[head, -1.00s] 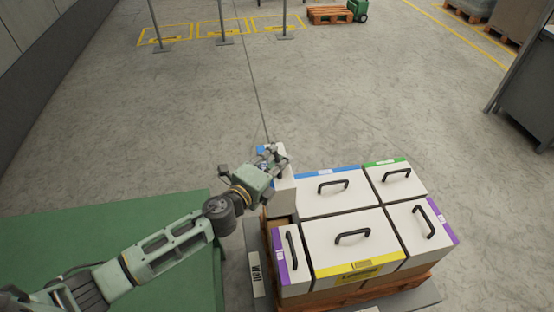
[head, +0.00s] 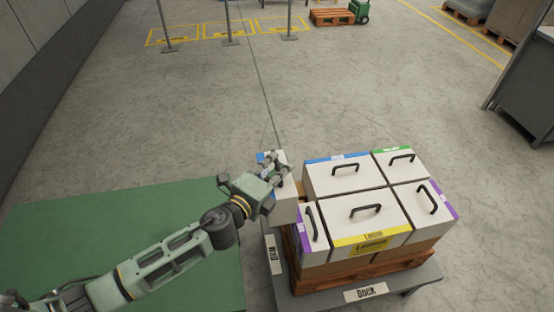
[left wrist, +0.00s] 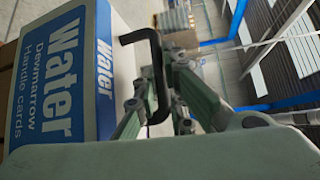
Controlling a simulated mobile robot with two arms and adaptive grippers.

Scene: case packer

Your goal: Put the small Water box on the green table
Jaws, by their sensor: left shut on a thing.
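The small Water box (head: 284,211) is white with a blue label strip and hangs at the far left corner of the stacked boxes. In the left wrist view its blue side label and black handle show beside the fingers (left wrist: 60,90). My left gripper (head: 272,172) is shut on that handle and covers part of the box's top. The green table (head: 110,225) lies to the left, its top bare where it shows, with my left arm stretched over it. My right gripper is out of view.
Several white-topped boxes with black handles, one with a yellow strip (head: 365,217), stand close to the right of the held box on an orange pallet (head: 350,275). A grey dock platform (head: 418,281) carries the pallet. The floor beyond is open.

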